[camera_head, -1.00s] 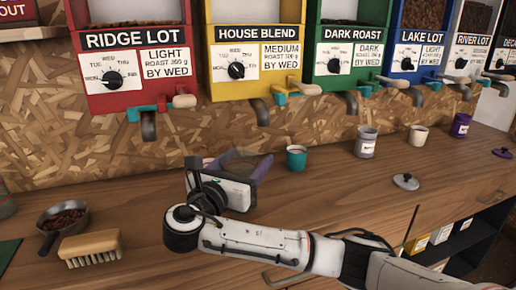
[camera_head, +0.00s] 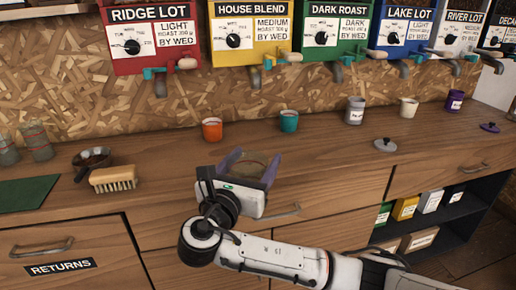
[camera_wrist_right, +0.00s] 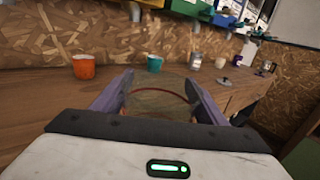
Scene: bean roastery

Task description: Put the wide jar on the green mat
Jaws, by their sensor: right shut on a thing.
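My right gripper (camera_head: 243,168) is shut on a clear glass jar (camera_head: 246,164), which looks like the wide jar. The gripper body hides its lower part in the head view. In the right wrist view the jar (camera_wrist_right: 160,101) sits between the two purple fingers, with a reddish ring around it. The jar is near the counter's front edge, apart from the mat; its height above the counter is hard to tell. The green mat (camera_head: 24,193) lies flat at the left end of the counter, cut by the picture edge, with its visible part bare. My left gripper is not in view.
A brush (camera_head: 113,179) and a metal scoop of beans (camera_head: 92,160) lie between mat and jar. Two glass jars (camera_head: 37,142) stand behind the mat. An orange cup (camera_head: 212,130), a teal cup (camera_head: 288,121) and a grey lid (camera_head: 385,145) are on the counter.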

